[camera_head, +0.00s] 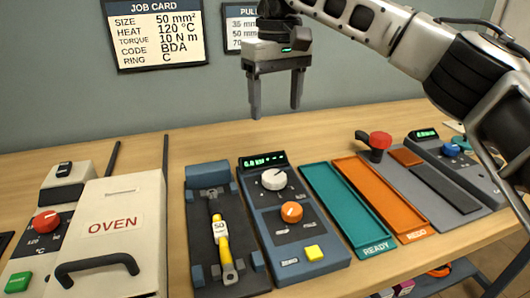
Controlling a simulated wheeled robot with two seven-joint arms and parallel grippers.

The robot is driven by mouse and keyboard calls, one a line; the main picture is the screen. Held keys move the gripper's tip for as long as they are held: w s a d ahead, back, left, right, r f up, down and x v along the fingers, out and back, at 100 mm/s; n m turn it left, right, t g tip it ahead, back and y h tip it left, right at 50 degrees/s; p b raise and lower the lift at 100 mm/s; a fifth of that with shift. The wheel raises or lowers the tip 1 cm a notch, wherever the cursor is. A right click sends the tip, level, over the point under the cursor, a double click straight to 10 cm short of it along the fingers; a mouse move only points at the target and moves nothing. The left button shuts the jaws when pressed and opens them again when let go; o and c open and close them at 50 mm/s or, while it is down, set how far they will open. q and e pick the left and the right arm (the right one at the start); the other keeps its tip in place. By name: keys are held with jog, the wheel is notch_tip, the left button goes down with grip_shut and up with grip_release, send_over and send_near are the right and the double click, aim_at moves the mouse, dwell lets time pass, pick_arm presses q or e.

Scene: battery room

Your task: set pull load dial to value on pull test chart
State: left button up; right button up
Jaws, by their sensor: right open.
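My right gripper (275,110) is open and empty. Its two fingers point down in the air above the bench, above and behind the blue-grey control box (262,222). That box has a lit green display (263,160), a white dial (273,179), an orange dial (291,211) and a yellow ZERO button (314,253). The dial labels are too small to read. The pull chart (238,24) on the wall is partly hidden by my right arm; rows starting 35, 50 and 70 show, but their values are hidden. My left gripper is not in view.
The oven (120,190) stands further left. Right are the teal READY tray (345,213), the orange REDO tray (375,190) and a red-knobbed lever (380,141). A job card (155,32) reads 50 mm².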

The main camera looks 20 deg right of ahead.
send_near(276, 177)
notch_tip(276, 177, down, 7)
jog(key=shift+f+b, duration=0.2)
jog(key=shift+b, duration=0.1)
jog(key=shift+f, duration=0.6)
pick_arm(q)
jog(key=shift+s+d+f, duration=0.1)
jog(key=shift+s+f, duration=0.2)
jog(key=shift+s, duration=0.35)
pick_arm(e)
jog(key=c, duration=1)
